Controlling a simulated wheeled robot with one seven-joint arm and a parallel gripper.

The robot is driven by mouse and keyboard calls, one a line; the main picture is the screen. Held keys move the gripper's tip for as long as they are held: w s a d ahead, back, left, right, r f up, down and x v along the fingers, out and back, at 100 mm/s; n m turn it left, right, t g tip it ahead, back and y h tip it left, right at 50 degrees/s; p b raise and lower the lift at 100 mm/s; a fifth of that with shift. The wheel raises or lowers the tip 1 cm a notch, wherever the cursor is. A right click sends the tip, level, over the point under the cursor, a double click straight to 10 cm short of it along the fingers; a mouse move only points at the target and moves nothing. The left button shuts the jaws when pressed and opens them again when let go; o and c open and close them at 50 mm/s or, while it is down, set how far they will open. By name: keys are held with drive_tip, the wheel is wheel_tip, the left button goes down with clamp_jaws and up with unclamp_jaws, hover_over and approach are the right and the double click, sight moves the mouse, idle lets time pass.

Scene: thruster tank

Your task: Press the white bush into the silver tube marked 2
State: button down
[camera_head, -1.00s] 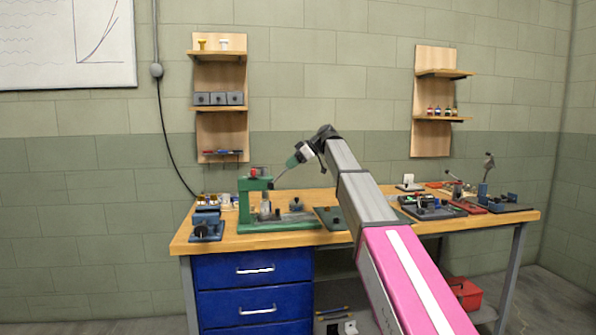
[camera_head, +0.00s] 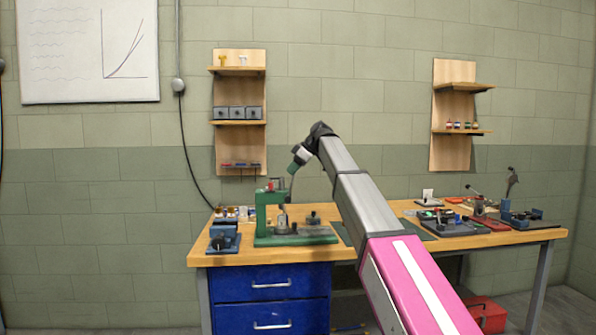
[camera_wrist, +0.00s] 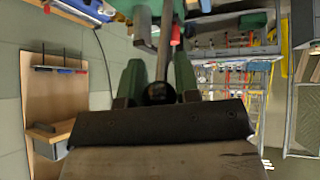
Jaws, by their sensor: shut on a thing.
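The green press (camera_head: 262,213) stands on the bench, with a red part near its top. Its grey lever (camera_head: 290,185) points up, nearly upright, to my gripper (camera_head: 295,165). In the wrist view the lever (camera_wrist: 165,45) runs between the green fingers of my gripper (camera_wrist: 158,78), which is shut on it around the dark knob (camera_wrist: 158,93). A small silver-grey cylinder (camera_head: 282,219) stands under the press head and looks like a tube; no number is readable. I cannot make out the white bush.
A blue fixture (camera_head: 223,240) stands left of the press, with small parts (camera_head: 232,213) behind it. A dark knobbed piece (camera_head: 313,219) is to its right. Several devices (camera_head: 450,221) fill the right end of the bench. Shelves (camera_head: 239,122) hang on the wall behind.

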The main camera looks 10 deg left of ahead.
drive_tip(key=shift+s+a, duration=0.15)
drive_tip(key=shift+a, duration=0.2)
drive_tip(key=c, duration=0.9)
unclamp_jaws()
drive_tip(key=shift+f, duration=0.1)
drive_tip(key=shift+o, duration=0.2)
drive_tip(key=v, duration=1)
drive_tip(key=shift+d+r, duration=0.25)
drive_tip(key=shift+r, duration=0.1)
drive_tip(key=shift+d, duration=0.1)
